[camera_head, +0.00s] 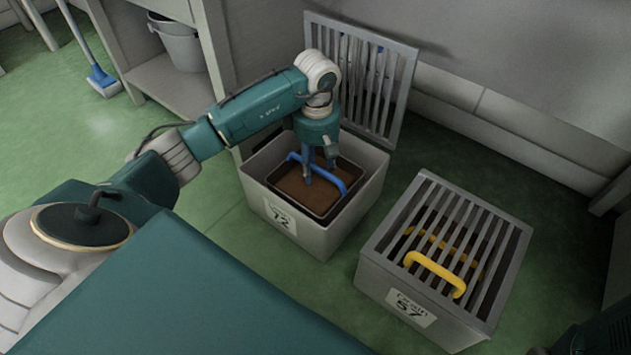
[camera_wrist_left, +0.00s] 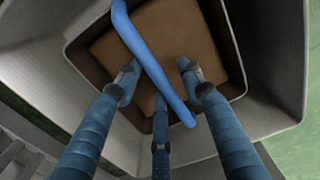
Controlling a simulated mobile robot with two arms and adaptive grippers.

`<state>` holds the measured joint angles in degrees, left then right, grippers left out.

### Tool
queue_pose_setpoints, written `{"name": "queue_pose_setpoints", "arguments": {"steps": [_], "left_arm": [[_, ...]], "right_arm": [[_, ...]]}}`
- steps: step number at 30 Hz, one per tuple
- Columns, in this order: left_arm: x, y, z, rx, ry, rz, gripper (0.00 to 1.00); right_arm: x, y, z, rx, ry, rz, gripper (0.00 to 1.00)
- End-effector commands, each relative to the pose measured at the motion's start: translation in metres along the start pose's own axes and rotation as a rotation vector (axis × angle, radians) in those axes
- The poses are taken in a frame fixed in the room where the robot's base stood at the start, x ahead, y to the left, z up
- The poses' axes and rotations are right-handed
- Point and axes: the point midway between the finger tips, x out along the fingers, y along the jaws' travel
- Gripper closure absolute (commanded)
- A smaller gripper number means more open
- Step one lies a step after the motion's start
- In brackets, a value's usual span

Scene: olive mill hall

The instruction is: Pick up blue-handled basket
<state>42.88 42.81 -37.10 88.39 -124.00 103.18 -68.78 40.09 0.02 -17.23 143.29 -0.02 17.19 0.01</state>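The blue-handled basket (camera_head: 297,193) is a dark-rimmed basket with brown contents, set inside a grey open box marked 72 (camera_head: 313,236). Its blue handle (camera_head: 318,172) arches over it and crosses the left wrist view diagonally (camera_wrist_left: 148,55). My left gripper (camera_head: 322,166) points down into the box over the basket. In the wrist view its three fingers (camera_wrist_left: 160,85) are spread, with the handle running between them; none is clearly closed on it. Whether any finger touches the handle cannot be told.
A second grey box (camera_head: 412,309), marked 57, stands to the right under a slatted grate (camera_head: 480,236), with yellow handles (camera_head: 435,272). Another grate (camera_head: 362,75) leans against the wall behind. A bucket (camera_head: 182,47) sits on a shelf at upper left. Green floor is free between the boxes.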

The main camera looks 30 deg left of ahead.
Motion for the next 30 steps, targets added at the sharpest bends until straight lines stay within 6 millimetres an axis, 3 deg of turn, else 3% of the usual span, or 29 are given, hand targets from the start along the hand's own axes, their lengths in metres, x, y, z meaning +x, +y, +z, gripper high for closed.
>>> {"name": "queue_pose_setpoints", "arguments": {"steps": [4, 9, 23, 30], "left_arm": [[-0.002, 0.000, 0.000, 0.000, 0.000, 0.001, 0.65], [-0.002, 0.000, 0.000, -0.001, 0.000, 0.001, 0.99], [-0.005, 0.001, 0.000, -0.001, -0.001, 0.004, 1.00], [-0.023, 0.002, -0.001, -0.002, -0.001, 0.006, 1.00]], "right_arm": [[0.001, 0.000, 0.000, 0.000, 0.000, 0.000, 1.00], [0.001, 0.000, 0.000, 0.000, 0.000, 0.000, 1.00], [0.002, 0.001, 0.001, 0.000, 0.000, 0.000, 1.00], [0.015, 0.003, 0.005, -0.001, 0.000, 0.000, 1.00]]}}
